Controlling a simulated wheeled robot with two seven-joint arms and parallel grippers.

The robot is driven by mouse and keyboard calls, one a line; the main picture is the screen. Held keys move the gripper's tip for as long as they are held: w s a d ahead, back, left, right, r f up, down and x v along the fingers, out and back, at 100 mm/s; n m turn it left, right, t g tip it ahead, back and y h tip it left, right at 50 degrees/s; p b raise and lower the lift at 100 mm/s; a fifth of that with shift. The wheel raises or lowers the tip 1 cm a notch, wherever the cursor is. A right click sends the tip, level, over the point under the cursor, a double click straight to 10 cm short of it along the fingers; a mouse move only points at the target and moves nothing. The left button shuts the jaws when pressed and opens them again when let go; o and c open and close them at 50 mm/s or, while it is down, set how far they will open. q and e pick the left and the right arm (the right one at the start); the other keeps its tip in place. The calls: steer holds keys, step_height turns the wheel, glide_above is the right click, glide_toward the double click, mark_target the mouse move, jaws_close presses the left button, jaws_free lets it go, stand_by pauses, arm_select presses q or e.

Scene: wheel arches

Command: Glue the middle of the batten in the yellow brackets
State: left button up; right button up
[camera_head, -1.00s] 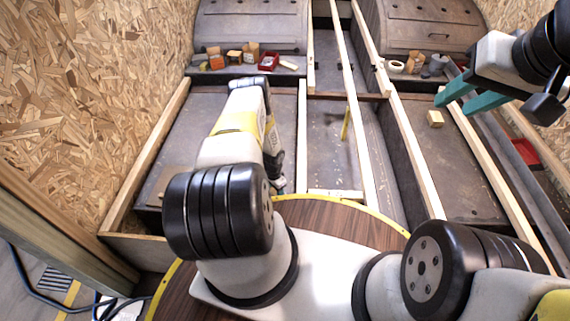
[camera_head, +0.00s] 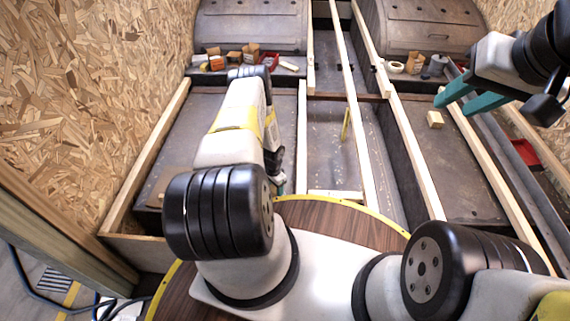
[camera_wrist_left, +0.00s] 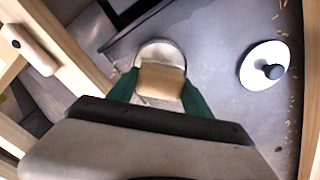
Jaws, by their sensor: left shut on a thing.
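A thin yellow bracket (camera_head: 346,122) stands near the long pale batten (camera_head: 352,105), which runs front to back through the middle of the head view. Whether they touch is unclear. My left gripper (camera_head: 281,186) is low behind my left arm, mostly hidden. In the left wrist view my left gripper (camera_wrist_left: 160,92) is shut on a tan block-like thing (camera_wrist_left: 161,80). A round pale-rimmed thing (camera_wrist_left: 160,50) shows just beyond it; whether they are one piece is unclear.
A small wooden block (camera_head: 435,119) lies on the right panel. A white disc with a dark knob (camera_wrist_left: 264,66) lies on the grey floor in the left wrist view. Wooden rails (camera_head: 415,155) divide the floor.

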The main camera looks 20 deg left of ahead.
mark_target(274, 188)
arm_select(q)
steer(key=shift+r, duration=2.15)
